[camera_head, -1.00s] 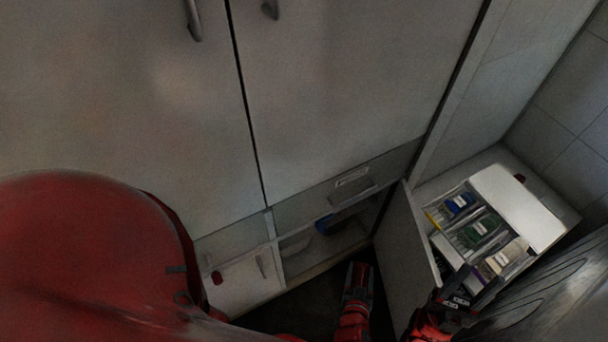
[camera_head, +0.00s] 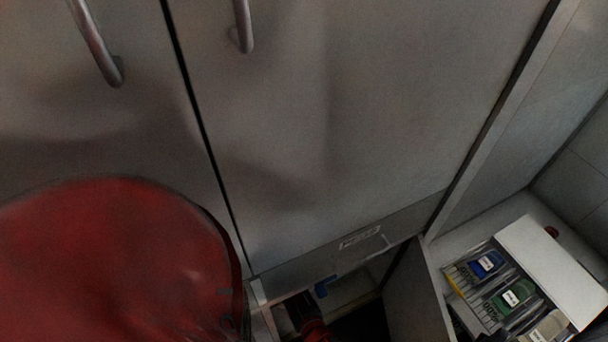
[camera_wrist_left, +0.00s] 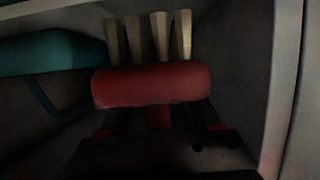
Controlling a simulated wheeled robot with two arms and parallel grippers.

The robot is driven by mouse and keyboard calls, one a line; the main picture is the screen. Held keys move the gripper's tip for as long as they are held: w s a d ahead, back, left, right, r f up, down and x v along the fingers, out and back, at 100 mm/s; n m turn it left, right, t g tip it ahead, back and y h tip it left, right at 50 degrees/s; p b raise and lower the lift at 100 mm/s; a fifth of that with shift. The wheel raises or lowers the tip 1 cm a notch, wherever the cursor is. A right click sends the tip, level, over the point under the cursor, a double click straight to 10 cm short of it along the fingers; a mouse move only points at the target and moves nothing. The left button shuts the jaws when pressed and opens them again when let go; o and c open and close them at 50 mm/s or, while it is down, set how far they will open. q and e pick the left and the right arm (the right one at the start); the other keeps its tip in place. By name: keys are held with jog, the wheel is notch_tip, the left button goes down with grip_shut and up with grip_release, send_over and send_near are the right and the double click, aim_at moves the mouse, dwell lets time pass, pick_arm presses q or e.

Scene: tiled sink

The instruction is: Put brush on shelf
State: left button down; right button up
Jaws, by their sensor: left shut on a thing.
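The brush (camera_wrist_left: 150,86) has a red cylindrical body with several pale tan bristle tufts (camera_wrist_left: 148,38), seen in the left wrist view. My left gripper (camera_wrist_left: 158,120) is shut on its short red stem, with the bristles pointing away from it. In the head view my left gripper (camera_head: 294,306) reaches into the open shelf (camera_head: 352,292) low in the cabinet. My right gripper is not clearly in view.
A blue-teal object (camera_wrist_left: 50,52) lies left of the brush inside the shelf, and a pale side wall (camera_wrist_left: 285,80) stands to the right. An open cabinet door (camera_head: 418,290) borders the shelf. A box of labelled packs (camera_head: 500,290) stands at the right.

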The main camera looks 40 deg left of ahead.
pick_arm(q)
jog(key=w+a, duration=0.2)
jog(key=a, duration=0.2)
jog(key=w+a+f, duration=0.1)
jog(key=w+a, duration=0.2)
jog(key=a, duration=0.1)
jog(key=w+a, duration=0.3)
jog(key=a, duration=0.1)
jog(key=shift+w+a+f, duration=0.15)
jog(key=shift+w+a, duration=0.1)
jog(key=shift+a, duration=0.05)
jog(key=shift+w+a+f, duration=0.1)
jog(key=shift+w+a, duration=0.15)
jog(key=shift+s+d+f+b, duration=0.1)
jog(key=shift+f+b, duration=0.4)
jog(key=shift+f, duration=1.15)
jog(key=shift+f, duration=0.2)
jog(key=shift+c, duration=0.5)
grip_release()
